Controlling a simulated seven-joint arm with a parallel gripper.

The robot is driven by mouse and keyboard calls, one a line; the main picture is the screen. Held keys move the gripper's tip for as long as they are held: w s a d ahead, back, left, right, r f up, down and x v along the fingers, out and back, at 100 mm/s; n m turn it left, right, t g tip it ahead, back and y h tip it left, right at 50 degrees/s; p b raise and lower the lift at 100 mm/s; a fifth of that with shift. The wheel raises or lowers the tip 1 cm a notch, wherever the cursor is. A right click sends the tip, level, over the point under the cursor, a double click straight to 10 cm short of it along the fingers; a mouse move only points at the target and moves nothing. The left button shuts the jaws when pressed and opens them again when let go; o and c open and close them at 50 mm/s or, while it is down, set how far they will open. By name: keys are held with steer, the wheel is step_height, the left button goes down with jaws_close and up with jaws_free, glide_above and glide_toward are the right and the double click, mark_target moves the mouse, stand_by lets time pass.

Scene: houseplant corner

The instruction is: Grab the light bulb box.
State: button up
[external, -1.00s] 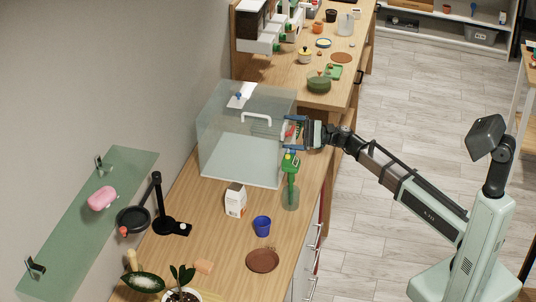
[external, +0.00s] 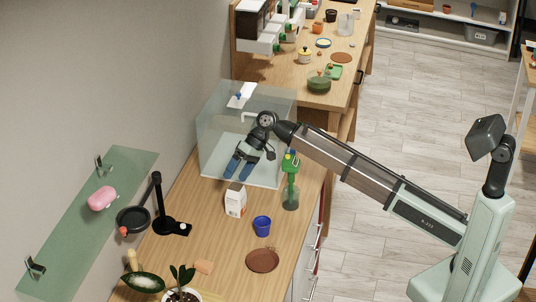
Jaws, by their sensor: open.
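A small upright white carton with a dark mark on its front (external: 235,201), which looks like the light bulb box, stands on the wooden counter in front of the glass case. My gripper (external: 237,174) has blue fingers, spread apart and empty, pointing down and to the left. In the picture its fingertips are just above the carton's top and apart from it. The gripper overlaps the front of the glass case; its exact depth and height are hard to tell. Nothing hides the carton.
The clear glass case (external: 213,130) stands behind the carton. A green-topped spray bottle (external: 290,185) is to the right, close under my arm. A blue cup (external: 262,226) and a brown saucer (external: 263,260) are nearer. A black stand (external: 160,205) is to the left.

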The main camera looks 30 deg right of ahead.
steer(key=w+n+h, duration=0.1)
steer(key=h, duration=0.1)
steer(key=n+t+h, duration=0.1)
steer(key=n+h, duration=0.1)
steer(key=h, duration=0.4)
glide_above(236, 196)
steer(key=s+a, duration=0.1)
steer(key=s, duration=0.2)
step_height(236, 196, down, 8)
steer(key=shift+a+f, duration=0.15)
steer(key=shift+f, duration=2.4)
steer(key=c, duration=1)
